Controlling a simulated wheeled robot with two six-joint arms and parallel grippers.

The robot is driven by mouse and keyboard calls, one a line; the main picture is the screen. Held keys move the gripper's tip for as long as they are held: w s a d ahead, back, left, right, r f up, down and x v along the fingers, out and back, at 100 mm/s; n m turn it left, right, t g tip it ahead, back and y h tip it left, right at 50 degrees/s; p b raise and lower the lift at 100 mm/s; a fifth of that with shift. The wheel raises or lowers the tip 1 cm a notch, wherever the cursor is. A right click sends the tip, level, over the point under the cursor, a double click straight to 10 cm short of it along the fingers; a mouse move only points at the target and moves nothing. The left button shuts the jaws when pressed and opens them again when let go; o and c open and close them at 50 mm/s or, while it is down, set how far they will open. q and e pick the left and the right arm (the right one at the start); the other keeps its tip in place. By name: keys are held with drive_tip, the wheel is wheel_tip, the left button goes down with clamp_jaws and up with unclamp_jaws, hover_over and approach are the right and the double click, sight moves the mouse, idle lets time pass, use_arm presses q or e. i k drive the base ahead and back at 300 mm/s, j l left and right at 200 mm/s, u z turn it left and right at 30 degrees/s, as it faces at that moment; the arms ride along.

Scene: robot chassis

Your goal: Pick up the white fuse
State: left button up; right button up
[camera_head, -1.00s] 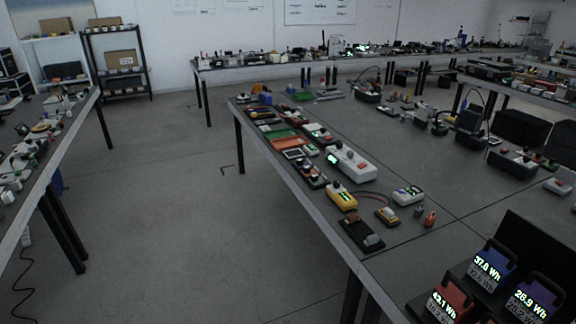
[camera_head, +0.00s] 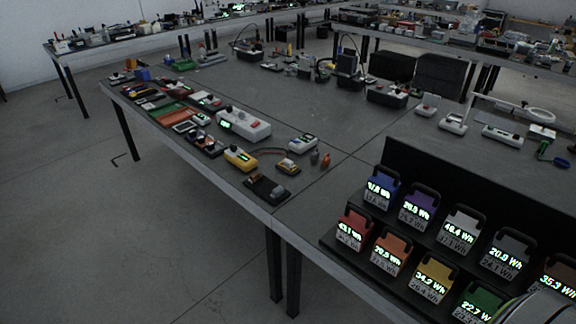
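Several coloured blocks with carry handles and lit "Wh" readouts stand in two rows on a black stepped rack (camera_head: 335,242) at the lower right. A white or pale grey block (camera_head: 461,231) stands in the back row, between a purple block (camera_head: 418,208) and a dark grey block (camera_head: 507,253). It looks like the white fuse, though I cannot be sure. Its lower part is close behind the front-row blocks. Neither of my grippers shows in this view.
The dark table carries a yellow meter (camera_head: 240,157), a white power box (camera_head: 244,124) and an orange tray (camera_head: 179,119) at its left. Black cases (camera_head: 440,76) stand at the back. The table middle is bare. A rounded pale object (camera_head: 540,308) fills the bottom right corner.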

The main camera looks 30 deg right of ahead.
sight(287, 163)
drive_tip(key=i+j+z, duration=0.15)
drive_tip(key=i+z, duration=0.15)
drive_tip(key=i, duration=0.15)
drive_tip(key=i+j+z, duration=0.25)
drive_tip(key=i, duration=0.2)
drive_tip(key=i+j+z, duration=0.3)
drive_tip(key=i, duration=0.1)
